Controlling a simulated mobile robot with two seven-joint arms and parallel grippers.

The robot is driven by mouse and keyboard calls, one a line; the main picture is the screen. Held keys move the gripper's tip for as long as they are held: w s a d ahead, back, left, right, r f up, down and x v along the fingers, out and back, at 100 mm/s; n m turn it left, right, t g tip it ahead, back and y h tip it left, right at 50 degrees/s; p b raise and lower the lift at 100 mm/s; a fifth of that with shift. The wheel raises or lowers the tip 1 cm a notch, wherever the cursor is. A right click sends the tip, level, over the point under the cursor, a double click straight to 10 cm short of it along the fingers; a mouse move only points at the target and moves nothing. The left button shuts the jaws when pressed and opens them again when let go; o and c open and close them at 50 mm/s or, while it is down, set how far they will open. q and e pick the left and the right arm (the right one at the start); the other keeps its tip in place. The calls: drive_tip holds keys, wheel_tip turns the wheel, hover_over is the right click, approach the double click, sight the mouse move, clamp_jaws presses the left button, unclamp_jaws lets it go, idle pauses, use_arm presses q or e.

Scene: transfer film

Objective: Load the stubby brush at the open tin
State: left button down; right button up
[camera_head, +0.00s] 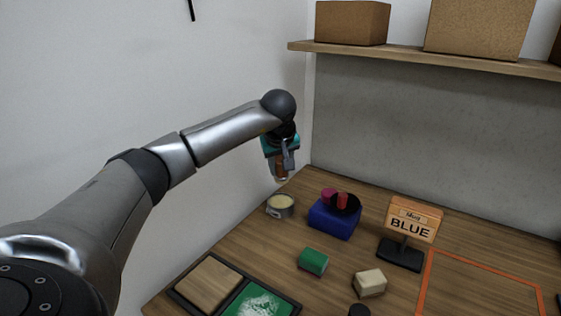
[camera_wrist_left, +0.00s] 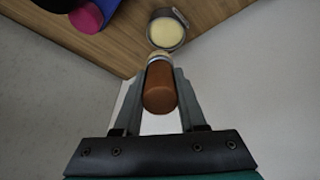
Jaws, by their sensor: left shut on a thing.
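My left gripper (camera_head: 282,166) is shut on the stubby brush (camera_head: 281,168), which has a brown handle and hangs with its pale end downward. In the left wrist view the round brown handle end (camera_wrist_left: 160,99) sits between the two fingers (camera_wrist_left: 161,100). The open tin (camera_head: 280,206) stands on the table near the back left corner, with a pale yellow content. The brush is above the tin and apart from it. In the left wrist view the tin (camera_wrist_left: 167,30) lies just beyond the brush. My right gripper is out of view.
A blue block (camera_head: 334,220) with dark and pink round pieces on it stands right of the tin. A sign reading BLUE (camera_head: 411,220), a green block (camera_head: 313,261), a cream block (camera_head: 369,283) and a two-part tray (camera_head: 208,283) are also on the table. Walls rise close behind the tin.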

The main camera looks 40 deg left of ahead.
use_arm(q)
drive_tip(key=shift+w+a+f+t+y, duration=0.3)
drive_tip(key=shift+w+a+f+t, duration=0.2)
drive_tip(key=shift+a, duration=0.05)
drive_tip(key=shift+f, duration=0.15)
wheel_tip(320, 180, down, 6)
drive_tip(key=b, duration=0.6)
drive_tip(key=shift+f, duration=0.65)
idle(1.2)
drive_tip(key=shift+r, duration=0.1)
wheel_tip(320, 180, up, 7)
drive_tip(key=p, duration=0.6)
idle(0.4)
idle(0.5)
